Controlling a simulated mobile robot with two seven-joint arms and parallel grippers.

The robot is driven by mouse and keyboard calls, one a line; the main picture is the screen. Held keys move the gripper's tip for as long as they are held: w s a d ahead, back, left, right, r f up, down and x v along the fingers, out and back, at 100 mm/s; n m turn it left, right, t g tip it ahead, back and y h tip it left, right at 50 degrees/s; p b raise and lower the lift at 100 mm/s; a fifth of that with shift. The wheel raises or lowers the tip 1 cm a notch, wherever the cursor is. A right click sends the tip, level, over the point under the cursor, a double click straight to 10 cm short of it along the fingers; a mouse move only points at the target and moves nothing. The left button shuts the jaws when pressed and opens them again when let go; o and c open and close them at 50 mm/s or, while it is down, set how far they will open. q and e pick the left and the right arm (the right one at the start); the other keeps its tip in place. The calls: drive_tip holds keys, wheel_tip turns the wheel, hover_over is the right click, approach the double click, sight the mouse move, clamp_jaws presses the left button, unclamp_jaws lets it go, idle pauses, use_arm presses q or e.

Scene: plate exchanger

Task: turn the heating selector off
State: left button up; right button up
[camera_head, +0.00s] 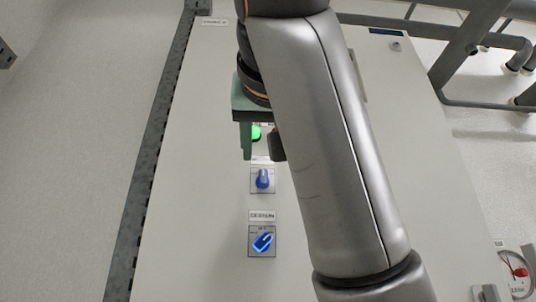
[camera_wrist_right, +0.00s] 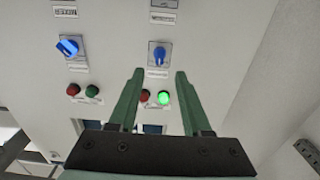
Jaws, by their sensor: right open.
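Several blue selector knobs sit on a pale panel, and I cannot read which label names the heating one. One knob (camera_head: 263,178) points nearly straight along the panel. It also shows in the wrist view (camera_wrist_right: 159,55), in line with the gap between my fingertips. A second knob (camera_head: 262,242) is turned at a slant, nearer in the head view. A third knob (camera_wrist_right: 68,46), also slanted, is at the left of the wrist view; my arm seems to hide it in the head view. My right gripper (camera_wrist_right: 159,72) is open and empty above the panel, fingers either side of a lit green lamp.
The lit green lamp (camera_wrist_right: 164,97) is beside a red lamp (camera_wrist_right: 145,96). Another red lamp (camera_wrist_right: 73,89) and a dark green lamp (camera_wrist_right: 92,91) are farther left. Grey pipes (camera_head: 470,60) run at the right, with a round gauge (camera_head: 515,270) near the lower corner.

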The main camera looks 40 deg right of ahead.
drive_tip(key=b+v, duration=0.1)
drive_tip(key=v, duration=0.3)
drive_tip(key=shift+s+a, duration=0.15)
drive_tip(key=shift+s, duration=0.1)
drive_tip(key=shift+w, duration=0.1)
